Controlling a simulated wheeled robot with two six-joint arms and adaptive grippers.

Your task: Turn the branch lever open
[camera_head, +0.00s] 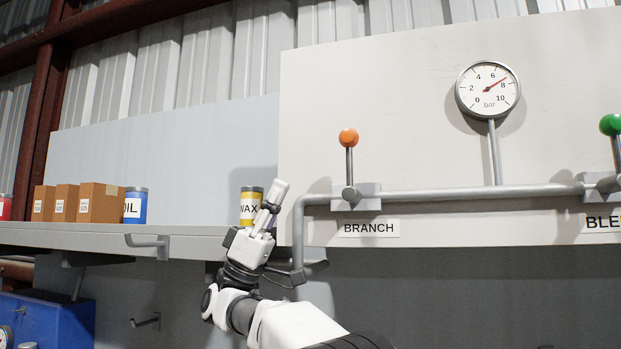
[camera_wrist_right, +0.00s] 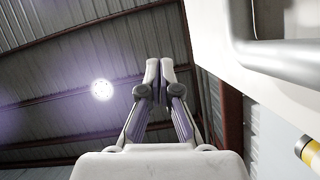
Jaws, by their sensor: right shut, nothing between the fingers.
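The branch lever (camera_head: 348,160) has an orange ball knob on a grey stem that stands upright from its valve on the pipe. The BRANCH label (camera_head: 368,228) is just below it. My right gripper (camera_head: 278,190) is to the left of and a little below the lever, apart from it, pointing up. Its fingers are shut with nothing between them, and they also show in the right wrist view (camera_wrist_right: 159,72). The lever is not visible in the right wrist view. My left gripper is not in view.
The grey pipe (camera_head: 450,196) runs along the panel and bends down near my right gripper. A gauge (camera_head: 488,89) reads about 7 bar. A green-knobbed lever (camera_head: 611,125) is at the far right. A yellow WAX can (camera_head: 249,206) and boxes (camera_head: 100,203) stand on the shelf (camera_head: 80,236).

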